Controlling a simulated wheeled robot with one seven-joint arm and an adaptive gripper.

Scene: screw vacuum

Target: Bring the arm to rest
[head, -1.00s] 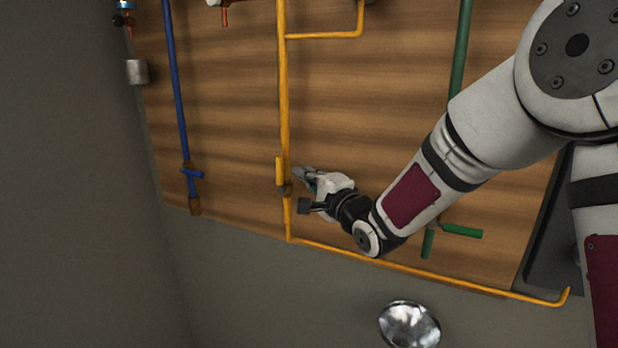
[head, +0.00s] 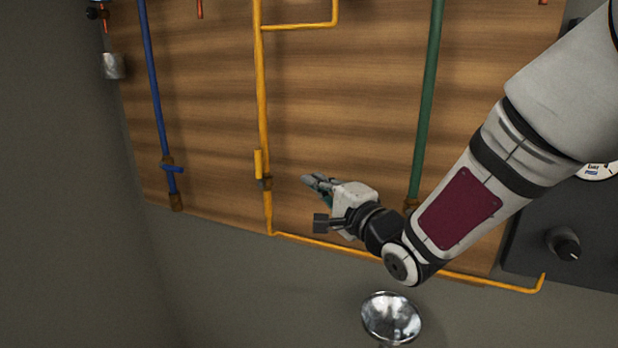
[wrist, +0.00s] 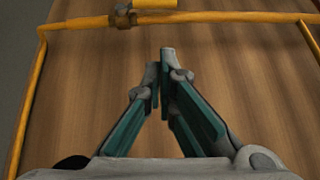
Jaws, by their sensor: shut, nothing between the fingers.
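My gripper (head: 310,181) is in front of the wooden panel (head: 345,120), to the right of the yellow valve handle and apart from it. In the wrist view my gripper (wrist: 160,75) shows its teal-lined fingers close together at the tips, with nothing between them. The yellow valve handle (head: 259,163) lies along the yellow pipe (head: 264,90). In the wrist view the yellow pipe (wrist: 230,16) and the brass valve fitting (wrist: 123,15) are ahead of the fingertips.
A blue pipe with a blue valve (head: 173,168) is at the left. A green pipe (head: 428,90) runs down behind my arm. A shiny metal funnel (head: 391,316) is below. A dark box with a knob (head: 564,244) and a partly hidden gauge (head: 597,171) is at the right.

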